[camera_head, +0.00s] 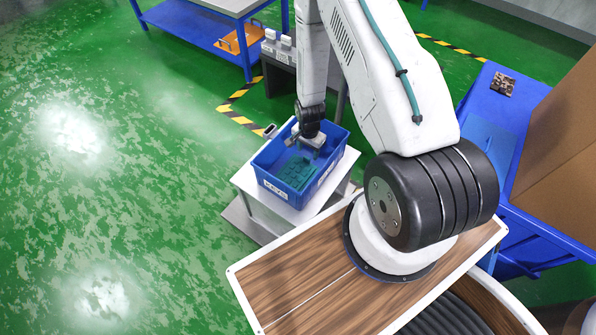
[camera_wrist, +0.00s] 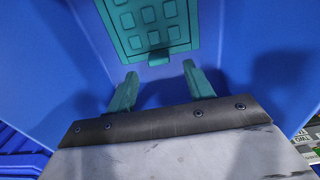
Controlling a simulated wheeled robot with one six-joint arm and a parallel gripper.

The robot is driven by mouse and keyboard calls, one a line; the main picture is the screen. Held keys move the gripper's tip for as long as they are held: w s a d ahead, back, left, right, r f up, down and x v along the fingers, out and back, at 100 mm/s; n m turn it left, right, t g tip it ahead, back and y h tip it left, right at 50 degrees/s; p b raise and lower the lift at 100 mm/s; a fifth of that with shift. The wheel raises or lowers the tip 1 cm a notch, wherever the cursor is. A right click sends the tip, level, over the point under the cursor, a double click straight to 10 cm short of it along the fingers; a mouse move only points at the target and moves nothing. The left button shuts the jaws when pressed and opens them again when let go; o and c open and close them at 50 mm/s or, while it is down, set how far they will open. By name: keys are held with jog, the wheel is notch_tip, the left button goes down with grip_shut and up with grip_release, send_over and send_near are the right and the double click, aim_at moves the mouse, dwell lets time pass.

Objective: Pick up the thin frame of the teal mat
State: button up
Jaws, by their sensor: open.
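The teal mat (camera_head: 295,173) lies in the blue bin (camera_head: 268,185), toward the bin's near side. In the wrist view the mat (camera_wrist: 150,22) shows raised squares and a thin frame (camera_wrist: 158,57) along its edge, with a small tab there. The mat's far part is cut off by the top of the picture. My gripper (camera_head: 308,148) is inside the bin beside the mat. In the wrist view my gripper (camera_wrist: 159,70) has two teal fingers standing apart, with nothing between them. The fingertips appear just short of the frame's edge; their height above it is hard to judge.
The bin's blue walls rise close around my gripper. The bin stands on a white-topped stand (camera_head: 245,180). A dark table with small white items (camera_head: 280,45) is behind it. A blue table (camera_head: 480,110) and a brown panel (camera_head: 560,140) are at right. Green floor at left is clear.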

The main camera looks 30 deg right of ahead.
jog(key=shift+f, duration=1.6)
jog(key=c, duration=1)
jog(key=shift+c, duration=0.2)
jog(key=shift+r, duration=0.15)
notch_tip(320, 180, up, 23)
